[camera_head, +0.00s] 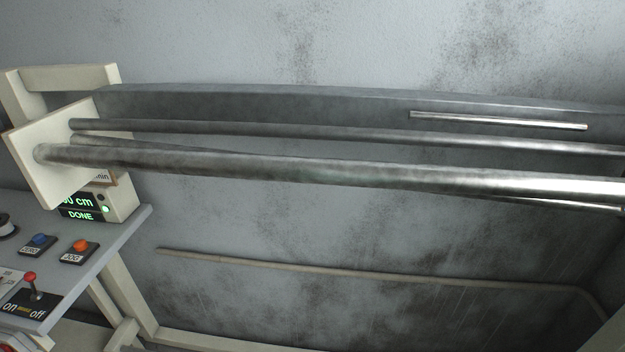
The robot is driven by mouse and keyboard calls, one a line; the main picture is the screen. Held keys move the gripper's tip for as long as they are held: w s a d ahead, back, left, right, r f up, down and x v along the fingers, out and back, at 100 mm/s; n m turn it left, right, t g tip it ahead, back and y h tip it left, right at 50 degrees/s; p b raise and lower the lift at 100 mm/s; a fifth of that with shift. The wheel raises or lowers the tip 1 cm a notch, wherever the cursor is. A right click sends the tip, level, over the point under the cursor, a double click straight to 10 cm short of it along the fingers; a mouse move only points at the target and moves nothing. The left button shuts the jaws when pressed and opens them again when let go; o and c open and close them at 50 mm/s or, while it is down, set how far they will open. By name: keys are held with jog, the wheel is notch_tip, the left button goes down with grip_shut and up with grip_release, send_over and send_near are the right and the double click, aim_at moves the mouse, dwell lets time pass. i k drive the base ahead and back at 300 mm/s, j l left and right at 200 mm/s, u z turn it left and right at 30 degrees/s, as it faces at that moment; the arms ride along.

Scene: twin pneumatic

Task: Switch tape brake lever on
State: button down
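A small lever with a red ball knob (30,277) stands at the lower left on a black plate (25,305) marked "on" at its left and "off" at its right. The lever stem looks roughly upright, so I cannot tell which side it is set to. No label reading tape brake is legible. My gripper is not in view.
The lever sits on a grey panel (115,240) beside an orange button (81,245) and a blue button (40,240). A display box (125,205) reads "DONE". Long metal rollers (300,168) cross the view to the right.

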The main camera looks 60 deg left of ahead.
aim_at(29, 276)
jog(key=u, duration=3.3)
jog(key=i+l+z, duration=0.1)
jog(key=l, duration=0.15)
jog(key=i+l+z, duration=0.1)
jog(key=i+l, duration=0.05)
jog(key=l, duration=0.1)
